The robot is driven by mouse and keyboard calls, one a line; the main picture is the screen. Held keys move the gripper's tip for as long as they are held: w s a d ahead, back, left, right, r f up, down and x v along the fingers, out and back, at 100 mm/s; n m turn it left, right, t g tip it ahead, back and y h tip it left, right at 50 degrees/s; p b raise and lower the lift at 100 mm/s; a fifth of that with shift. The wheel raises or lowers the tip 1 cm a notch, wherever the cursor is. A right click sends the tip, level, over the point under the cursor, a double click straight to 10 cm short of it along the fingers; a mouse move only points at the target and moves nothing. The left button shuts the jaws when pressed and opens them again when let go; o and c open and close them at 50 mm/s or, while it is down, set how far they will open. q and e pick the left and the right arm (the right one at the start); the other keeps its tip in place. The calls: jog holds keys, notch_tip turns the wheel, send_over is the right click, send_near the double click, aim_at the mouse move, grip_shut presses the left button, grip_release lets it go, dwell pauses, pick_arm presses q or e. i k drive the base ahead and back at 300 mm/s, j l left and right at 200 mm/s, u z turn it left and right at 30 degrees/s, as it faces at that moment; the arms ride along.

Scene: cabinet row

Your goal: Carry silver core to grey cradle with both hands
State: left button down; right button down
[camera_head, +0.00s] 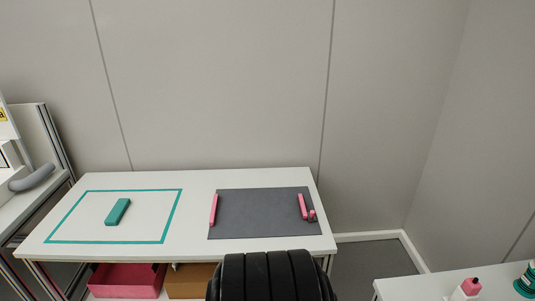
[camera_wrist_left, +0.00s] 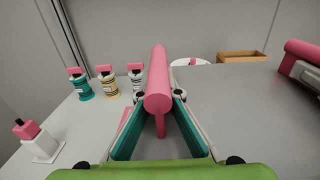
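The grey cradle appears to be the dark grey pad (camera_head: 260,213) on the white table, with a pink bar at its left and right sides. In the left wrist view, my left gripper (camera_wrist_left: 159,98) has its teal-padded fingers on either side of a pink bar (camera_wrist_left: 158,78) with a narrow stem below. Another pink bar (camera_wrist_left: 302,50) at the right edge sits on a silver-grey part (camera_wrist_left: 305,72), possibly the silver core, mostly out of frame. My right gripper is in neither view.
A teal block (camera_head: 118,212) lies inside a teal outline left of the pad. A pink bin (camera_head: 127,281) and a brown box (camera_head: 190,281) sit below. Bottles (camera_wrist_left: 107,84) and a pink-capped container (camera_wrist_left: 42,142) stand left of my left gripper. A wall closes off the back.

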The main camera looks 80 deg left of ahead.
aim_at(251, 210)
jog(key=k+j+u, duration=0.1)
jog(key=k+u, duration=0.35)
jog(key=u, duration=1.85)
jog(key=i+u, duration=0.15)
jog(key=u, duration=0.2)
jog(key=i+u, duration=0.1)
jog(key=u, duration=0.2)
jog(key=i+l, duration=0.35)
jog(key=i, duration=0.2)
jog(key=i+l, duration=0.4)
jog(key=i, duration=0.15)
